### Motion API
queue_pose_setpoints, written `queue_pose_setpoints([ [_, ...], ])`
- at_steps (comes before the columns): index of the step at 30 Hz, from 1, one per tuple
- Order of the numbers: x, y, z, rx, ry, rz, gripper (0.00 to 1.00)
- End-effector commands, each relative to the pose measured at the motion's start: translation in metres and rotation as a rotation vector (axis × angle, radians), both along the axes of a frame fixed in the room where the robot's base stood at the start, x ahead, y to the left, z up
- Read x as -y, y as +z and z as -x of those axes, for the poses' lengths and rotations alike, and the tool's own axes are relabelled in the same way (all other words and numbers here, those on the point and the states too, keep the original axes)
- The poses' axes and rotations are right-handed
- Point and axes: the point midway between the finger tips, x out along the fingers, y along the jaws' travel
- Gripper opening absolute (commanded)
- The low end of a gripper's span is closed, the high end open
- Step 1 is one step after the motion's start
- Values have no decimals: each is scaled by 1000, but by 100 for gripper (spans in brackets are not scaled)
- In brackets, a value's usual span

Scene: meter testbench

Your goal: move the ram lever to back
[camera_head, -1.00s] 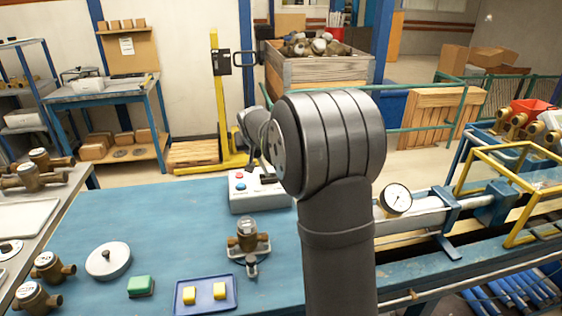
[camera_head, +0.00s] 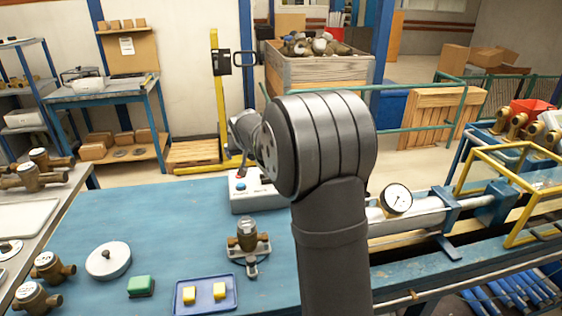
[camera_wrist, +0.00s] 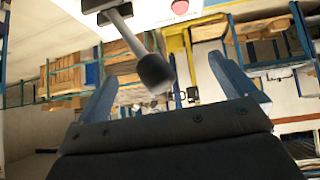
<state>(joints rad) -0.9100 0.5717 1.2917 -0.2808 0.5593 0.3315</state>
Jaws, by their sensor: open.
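The ram lever shows in the wrist view as a grey rod with a dark round knob (camera_wrist: 153,70). It rises from a dark mount on a white control box (camera_wrist: 150,18), which has a red button (camera_wrist: 180,7). In the head view the control box (camera_head: 250,203) stands on the blue table; the lever is hidden behind my arm. My gripper (camera_wrist: 165,66) is open, its two blue fingers spread to either side of the knob in the wrist picture. No contact with the knob shows, and its depth relative to the fingertips is unclear. The head view hides my gripper.
On the blue table (camera_head: 180,235), a brass meter (camera_head: 247,235) stands in front of the box. A blue tray (camera_head: 205,304) with yellow blocks, a green block (camera_head: 140,286) and a white round disc (camera_head: 108,261) lie nearer. A pressure gauge (camera_head: 397,198) sits on the ram to the right.

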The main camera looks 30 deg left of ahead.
Motion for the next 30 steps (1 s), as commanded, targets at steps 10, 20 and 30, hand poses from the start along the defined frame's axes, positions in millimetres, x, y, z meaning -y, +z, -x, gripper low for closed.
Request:
queue_pose_setpoints([
  [10, 1, 1, -1, 2, -1, -1, 100],
  [20, 4, 3, -3, 2, -1, -1, 100],
  [30, 12, 16, 6, 2, -1, -1, 100],
])
